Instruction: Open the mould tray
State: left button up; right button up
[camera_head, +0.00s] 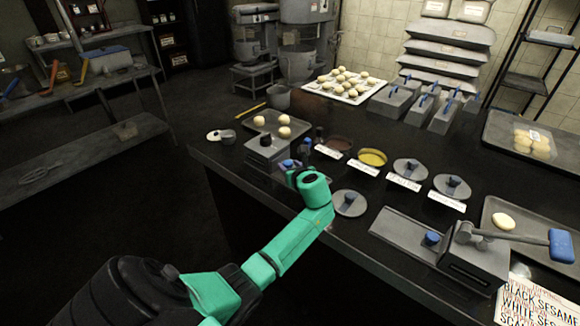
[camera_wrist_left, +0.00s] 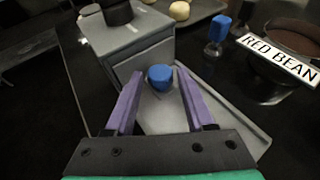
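The grey mould tray (camera_wrist_left: 225,118) sticks out from a small grey box-shaped press (camera_wrist_left: 145,50) with a black knob on top. A blue knob (camera_wrist_left: 160,77) stands up on the tray near the box. My left gripper (camera_wrist_left: 159,75) has its two purple fingers on either side of this knob, with small gaps visible, so it looks open. In the head view, my left gripper (camera_head: 291,167) is just in front of the press (camera_head: 267,147), and my teal wrist hides much of the tray. My right gripper is not in view.
A second press (camera_head: 475,255) with a blue-handled lever stands at right, beside a grey plate (camera_head: 400,226) with a blue knob. A round grey lid (camera_head: 349,203) lies right of my wrist. Labelled bowls and a dough tray (camera_head: 256,116) stand behind.

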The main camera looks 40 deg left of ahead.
pick_arm(q)
grip_shut()
dwell(1.3)
